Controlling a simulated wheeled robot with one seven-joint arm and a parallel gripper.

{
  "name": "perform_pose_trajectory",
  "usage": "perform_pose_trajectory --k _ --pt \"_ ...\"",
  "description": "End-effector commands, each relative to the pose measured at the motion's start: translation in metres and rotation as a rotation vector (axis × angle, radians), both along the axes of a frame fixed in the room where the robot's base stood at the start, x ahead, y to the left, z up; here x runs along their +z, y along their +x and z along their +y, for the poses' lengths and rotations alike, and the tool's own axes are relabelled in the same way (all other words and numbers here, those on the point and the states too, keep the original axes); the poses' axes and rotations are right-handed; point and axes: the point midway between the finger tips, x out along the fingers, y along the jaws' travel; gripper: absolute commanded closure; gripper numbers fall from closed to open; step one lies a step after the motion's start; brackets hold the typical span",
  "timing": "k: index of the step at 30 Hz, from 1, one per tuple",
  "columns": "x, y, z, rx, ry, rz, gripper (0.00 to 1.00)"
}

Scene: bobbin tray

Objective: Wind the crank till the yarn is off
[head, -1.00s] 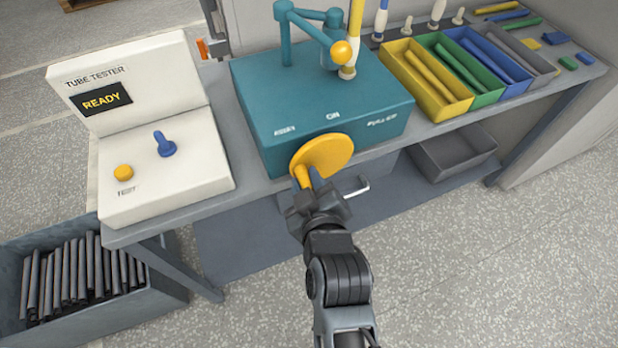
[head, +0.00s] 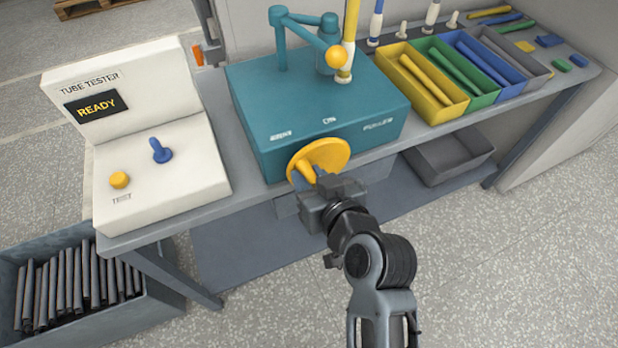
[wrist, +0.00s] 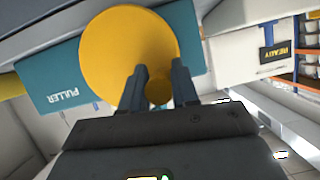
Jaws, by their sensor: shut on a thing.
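The crank is a yellow disc (head: 328,155) on the front of the teal machine (head: 250,110), with a short yellow handle (head: 307,172) standing out from its face. My gripper (head: 318,180) is shut on this handle. In the wrist view the two dark fingers stand on either side of the round handle (wrist: 158,92), with the disc (wrist: 125,50) behind it. An upright yellow tube (head: 350,25) with a white foot stands on top of the machine, beside a jointed teal arm with a yellow ball (head: 337,56). I cannot tell loose yarn on it.
A white tube tester (head: 150,165) reading READY stands left of the machine. Yellow (head: 452,109), green and blue trays of tubes stand to the right. A grey bin (head: 165,322) of dark tubes is on the floor at left. Another grey bin (head: 450,171) sits under the bench.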

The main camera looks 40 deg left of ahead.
Motion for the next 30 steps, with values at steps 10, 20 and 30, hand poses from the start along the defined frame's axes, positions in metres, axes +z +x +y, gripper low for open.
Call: perform_pose_trajectory --k 10,20,30 --pt "0.0026 0.0001 0.0013 0.001 0.006 0.001 1.00" --pt "0.0016 0.0004 0.0005 0.000 0.004 0.001 0.47" --pt "0.0038 -0.0020 -0.0080 -0.003 0.005 0.002 0.47"
